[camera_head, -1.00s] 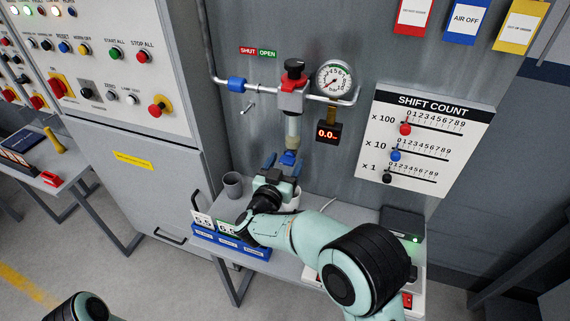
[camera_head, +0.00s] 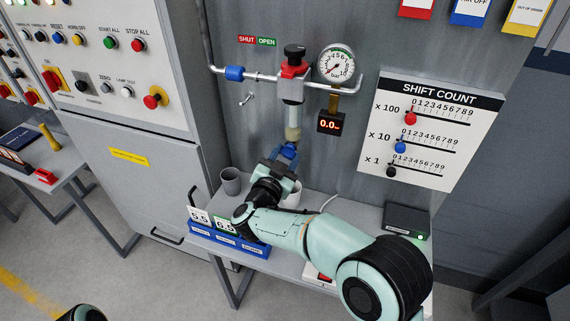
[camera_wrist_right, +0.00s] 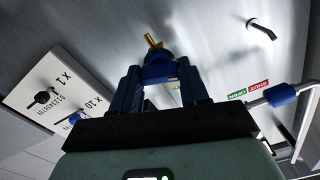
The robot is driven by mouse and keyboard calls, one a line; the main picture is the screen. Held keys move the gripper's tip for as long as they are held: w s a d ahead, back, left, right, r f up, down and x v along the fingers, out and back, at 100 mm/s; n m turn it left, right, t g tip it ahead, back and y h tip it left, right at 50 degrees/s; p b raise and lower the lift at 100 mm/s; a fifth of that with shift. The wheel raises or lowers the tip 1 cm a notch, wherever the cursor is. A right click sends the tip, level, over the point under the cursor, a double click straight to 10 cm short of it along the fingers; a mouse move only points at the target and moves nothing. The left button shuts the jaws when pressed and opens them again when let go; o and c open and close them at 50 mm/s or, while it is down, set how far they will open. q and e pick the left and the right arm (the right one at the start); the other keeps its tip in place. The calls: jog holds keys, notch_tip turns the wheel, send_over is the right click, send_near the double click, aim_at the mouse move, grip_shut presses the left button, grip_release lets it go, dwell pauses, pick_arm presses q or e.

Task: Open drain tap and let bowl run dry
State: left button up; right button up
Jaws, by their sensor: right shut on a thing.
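The pale, see-through bowl (camera_head: 293,118) hangs under the red and black regulator (camera_head: 294,68) on the wall pipe. A blue part (camera_head: 290,150), which I take as the drain tap, is at its lower end. My right gripper (camera_head: 281,156) is shut on this blue part from below; the right wrist view shows the blue part (camera_wrist_right: 160,70) between both fingers (camera_wrist_right: 160,85). The fingers hide much of it, and I cannot tell how far it is turned. The liquid level in the bowl is too small to tell. My left gripper is out of view.
A pressure gauge (camera_head: 337,64) and a display reading 0.0 (camera_head: 329,123) are at the right.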

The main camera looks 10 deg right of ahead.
jog(key=m+b, duration=0.3)
jog(key=shift+f+m, duration=0.15)
jog(key=shift+m, duration=0.25)
jog(key=m+b, duration=0.6)
jog(key=m, duration=0.1)
jog(key=shift+b, duration=0.35)
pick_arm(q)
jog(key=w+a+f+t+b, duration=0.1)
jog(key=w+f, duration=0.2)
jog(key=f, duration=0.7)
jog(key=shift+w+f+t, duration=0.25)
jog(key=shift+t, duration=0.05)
pick_arm(e)
jog(key=shift+m, duration=0.8)
jog(key=o, duration=1.1)
jog(key=shift+c, duration=0.2)
